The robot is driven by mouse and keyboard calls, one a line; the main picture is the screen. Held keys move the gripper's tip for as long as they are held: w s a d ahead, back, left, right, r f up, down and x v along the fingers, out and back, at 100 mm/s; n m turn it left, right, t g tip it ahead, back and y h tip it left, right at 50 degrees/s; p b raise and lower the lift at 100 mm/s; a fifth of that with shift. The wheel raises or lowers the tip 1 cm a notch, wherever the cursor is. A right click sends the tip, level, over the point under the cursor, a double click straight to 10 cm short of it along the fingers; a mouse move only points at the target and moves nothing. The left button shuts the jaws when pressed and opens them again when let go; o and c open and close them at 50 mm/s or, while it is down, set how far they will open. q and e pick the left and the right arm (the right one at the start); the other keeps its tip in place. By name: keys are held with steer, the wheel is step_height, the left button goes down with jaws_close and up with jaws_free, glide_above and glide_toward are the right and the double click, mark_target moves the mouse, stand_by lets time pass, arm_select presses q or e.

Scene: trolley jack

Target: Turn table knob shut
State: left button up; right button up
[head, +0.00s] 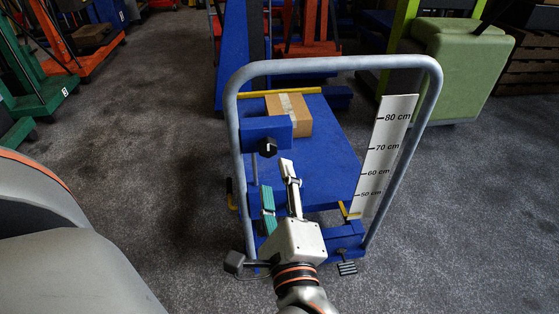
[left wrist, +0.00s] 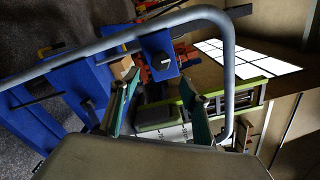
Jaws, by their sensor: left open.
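A blue lift-table trolley (head: 325,165) with a grey tube handle (head: 340,65) stands in front of me. A black knob (head: 267,147) sits on the front of a blue block (head: 262,130) inside the left part of the handle. The knob also shows in the left wrist view (left wrist: 160,62), on its blue block, beyond the fingers. My left gripper (head: 277,180) is open and empty. In the head view its fingers point up toward the knob from below and show apart from it. In the left wrist view its two fingers (left wrist: 158,82) are spread wide. My right gripper is out of view.
A cardboard box (head: 292,113) lies on the blue platform. A white height scale (head: 385,150) stands at the right handle post. A second dark knob (head: 234,262) and a black pedal (head: 346,268) are low at the front. Grey floor is free on the left.

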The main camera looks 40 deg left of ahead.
arm_select(q)
steer(key=shift+v, duration=2)
